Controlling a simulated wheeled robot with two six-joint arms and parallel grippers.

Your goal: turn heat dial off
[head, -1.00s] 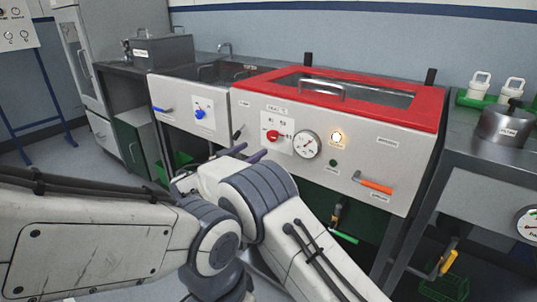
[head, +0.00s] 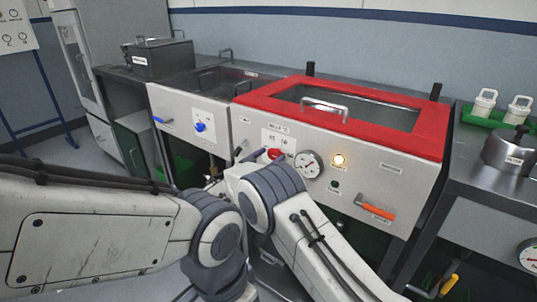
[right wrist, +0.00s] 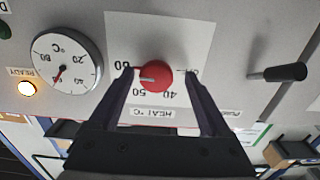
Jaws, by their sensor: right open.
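The red heat dial (right wrist: 155,77) sits on a white scale plate marked HEAT °C, upside down in the right wrist view. Its white pointer mark lies on the side of the 60, away from OFF. Whether the tips reach the dial's depth is unclear. In the head view my right gripper is mostly hidden behind its wrist. My left gripper does not show.
Right of the dial on the red-lidded bath (head: 434,125) are a round gauge (head: 309,164), a lit amber READY lamp (head: 339,160) and an orange lever (head: 376,208). A black handle (right wrist: 278,72) is near the dial. A blue knob (head: 200,127) is on the left unit.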

